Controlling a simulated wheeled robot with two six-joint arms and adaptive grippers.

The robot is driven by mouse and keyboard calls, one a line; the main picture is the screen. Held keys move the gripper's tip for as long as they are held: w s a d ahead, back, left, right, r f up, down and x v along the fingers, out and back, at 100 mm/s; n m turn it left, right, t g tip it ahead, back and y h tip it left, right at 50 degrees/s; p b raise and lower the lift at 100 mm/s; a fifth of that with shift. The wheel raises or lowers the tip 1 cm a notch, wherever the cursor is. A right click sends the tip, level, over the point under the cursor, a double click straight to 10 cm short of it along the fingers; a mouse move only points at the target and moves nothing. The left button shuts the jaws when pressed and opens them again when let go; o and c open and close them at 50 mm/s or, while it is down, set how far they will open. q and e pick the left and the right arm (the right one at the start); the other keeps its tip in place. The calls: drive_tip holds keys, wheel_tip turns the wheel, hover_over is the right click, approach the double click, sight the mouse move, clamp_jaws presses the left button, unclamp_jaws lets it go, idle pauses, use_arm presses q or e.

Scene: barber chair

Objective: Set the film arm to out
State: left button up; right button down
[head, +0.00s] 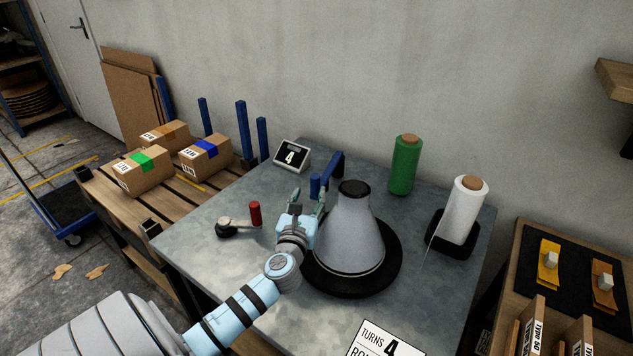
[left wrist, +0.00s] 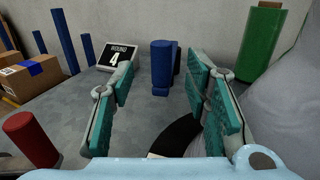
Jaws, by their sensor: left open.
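The film arm is a blue bar (head: 332,171) with a blue upright grip at its near end, behind and left of the grey cone (head: 350,240) on the table. The upright grip (left wrist: 161,68) shows in the left wrist view between my fingers, farther off and apart from them. My left gripper (head: 308,198) is open and empty, just in front of the arm and beside the cone's top; its two teal fingers (left wrist: 158,88) stand wide apart in the left wrist view. My right gripper is not in view.
The cone stands on a black disc (head: 392,262). A red-handled crank (head: 255,213) is left of my gripper. A display (head: 292,156) reads 4. A green roll (head: 405,165) and white roll (head: 463,210) stand right. Boxes (head: 143,171) lie on a pallet at left.

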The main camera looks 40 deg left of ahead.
sight(314, 184)
use_arm(q)
drive_tip(key=x, duration=0.3)
drive_tip(key=b+x, duration=0.1)
drive_tip(key=x, duration=0.3)
drive_tip(key=shift+f, duration=0.2)
drive_tip(key=shift+w+a+r+b, duration=0.1)
drive_tip(key=shift+w+b, duration=0.2)
drive_tip(key=shift+w, duration=0.05)
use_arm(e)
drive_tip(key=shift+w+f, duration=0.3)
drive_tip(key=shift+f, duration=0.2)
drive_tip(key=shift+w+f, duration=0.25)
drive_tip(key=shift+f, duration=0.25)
use_arm(q)
clamp_jaws()
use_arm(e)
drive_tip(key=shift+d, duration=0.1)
